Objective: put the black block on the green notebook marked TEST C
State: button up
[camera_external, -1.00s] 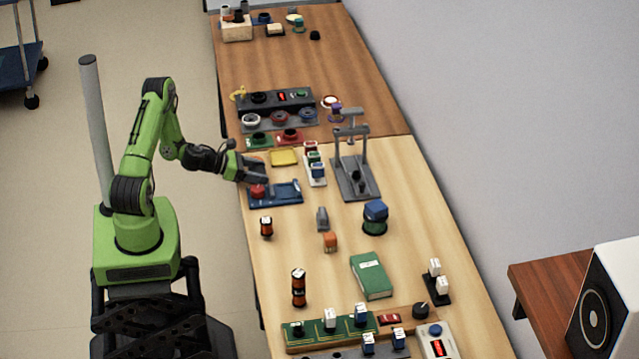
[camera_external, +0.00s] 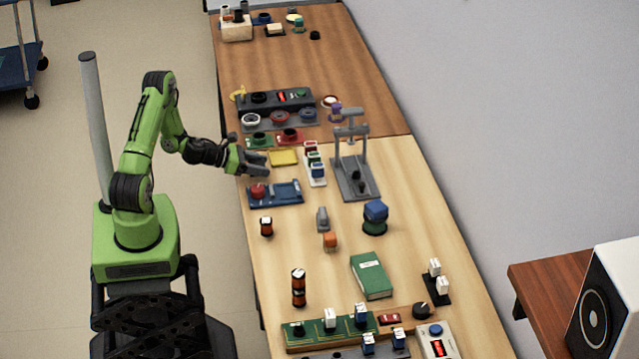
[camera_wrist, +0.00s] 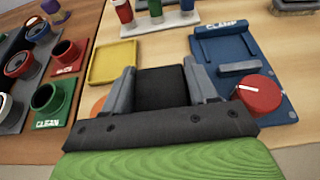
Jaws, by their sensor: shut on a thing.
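The black block (camera_wrist: 162,88) is between the two grey fingers of my gripper (camera_wrist: 163,84) in the wrist view. My gripper (camera_external: 260,164) is shut on it. In the external view it is over the table's left edge, near the yellow tray and the blue clamp fixture; the block cannot be made out there. The green notebook (camera_external: 372,277) lies flat on the light wood, well down and to the right of my gripper. The marking on its cover is too small to read. Its top is bare.
The blue CLAMP fixture (camera_external: 290,197) with a red knob (camera_wrist: 259,95) is near my gripper, beside the yellow tray (camera_external: 284,157).

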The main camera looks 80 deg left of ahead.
aim_at(259, 164)
notch_tip(259, 164, up, 16)
jog(key=p, duration=0.6)
jog(key=shift+f, duration=0.25)
